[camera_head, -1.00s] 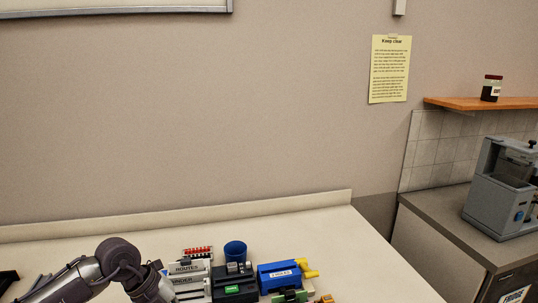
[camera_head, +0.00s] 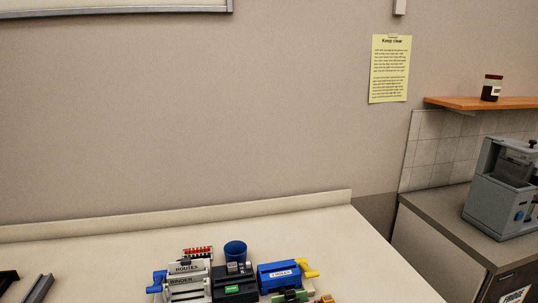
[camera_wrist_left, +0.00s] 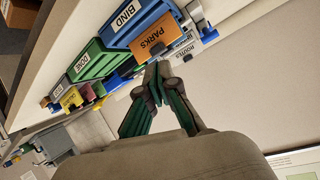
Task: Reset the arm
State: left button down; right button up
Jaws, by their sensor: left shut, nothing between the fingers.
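My left gripper (camera_wrist_left: 157,72) shows in the left wrist view, its dark and green fingers converging at the tips. It is shut with nothing between the fingers. In that view its tips overlap the edge of an orange box marked PARKS (camera_wrist_left: 155,35); I cannot tell the gap between them. Neither arm shows in the head view. My right gripper is in no view.
On the pale counter (camera_head: 110,262) stand a blue cup (camera_head: 235,251), a grey unit marked ROUTES (camera_head: 187,282), a dark device with a green label (camera_head: 234,287) and a blue box (camera_head: 279,276). A grey machine (camera_head: 505,190) stands at right.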

pick_arm(q)
jog(key=s+f+g+h, duration=0.1)
jog(key=s+f+g, duration=0.35)
jog(key=s, duration=0.45)
jog(key=s+f+g, duration=0.4)
jog(key=s+f, duration=0.1)
jog(key=s, duration=0.4)
notch_tip(320, 180, down, 31)
jog(key=s+g+b, duration=0.2)
jog(key=s+b, duration=0.1)
jog(key=s+a+f+b, duration=0.1)
jog(key=s+a+f, duration=0.2)
jog(key=s+f, duration=1.2)
jog(key=shift+s+f+g, duration=0.15)
jog(key=shift+f+g, duration=0.3)
